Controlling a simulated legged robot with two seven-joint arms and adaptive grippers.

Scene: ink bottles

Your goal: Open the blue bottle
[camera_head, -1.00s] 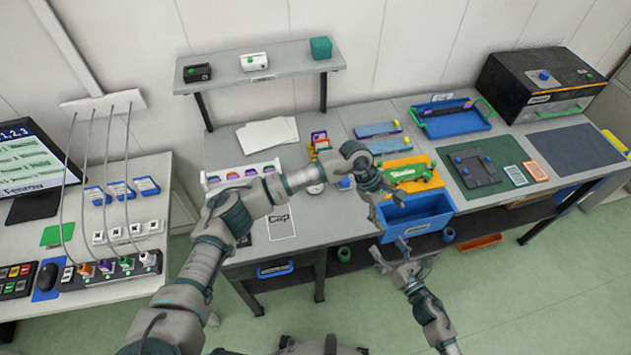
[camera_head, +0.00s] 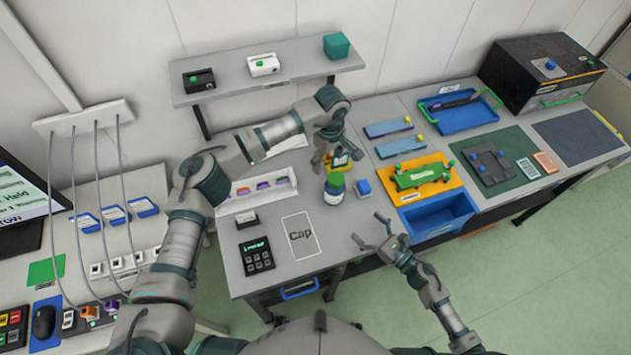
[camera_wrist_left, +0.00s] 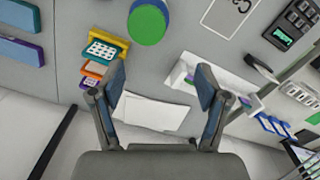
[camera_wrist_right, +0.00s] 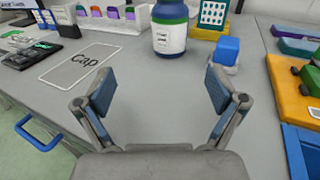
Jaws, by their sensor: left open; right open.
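My left gripper (camera_head: 334,160) is open and empty, above and behind the bottle. My right gripper (camera_head: 368,229) is open and empty, in front of the bottle and to its right, near the table's front edge. A white-outlined area marked "Cap" (camera_head: 300,237) lies left of the bottle.
A blue cube-like block (camera_head: 363,187) stands close right of the bottle. A white rack (camera_head: 260,190) with coloured items and a black keypad (camera_head: 256,257) are to the left. A blue bin (camera_head: 437,215) and an orange tray (camera_head: 415,187) are to the right.

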